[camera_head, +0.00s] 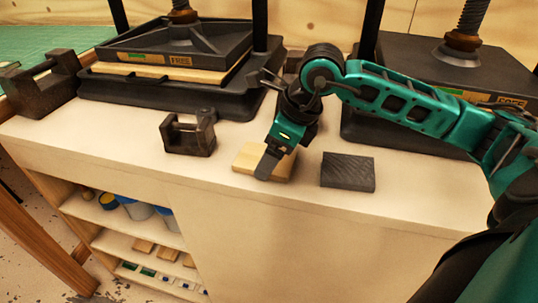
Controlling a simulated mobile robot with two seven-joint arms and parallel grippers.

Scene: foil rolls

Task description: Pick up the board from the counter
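A small light wooden board (287,166) lies flat on the pale counter (250,205), near its front edge. My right gripper (268,163) reaches in from the right and points down over the board. One dark finger crosses in front of the board and hides part of it. The other finger is not clearly visible, so I cannot tell whether the gripper is open, shut or touching the board. My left gripper is not in view.
A dark textured block (347,172) lies just right of the board. A dark metal clamp-like piece (188,134) stands to the left. Large black presses (180,55) stand behind, another at the right (430,70). Shelves (140,235) sit below the counter.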

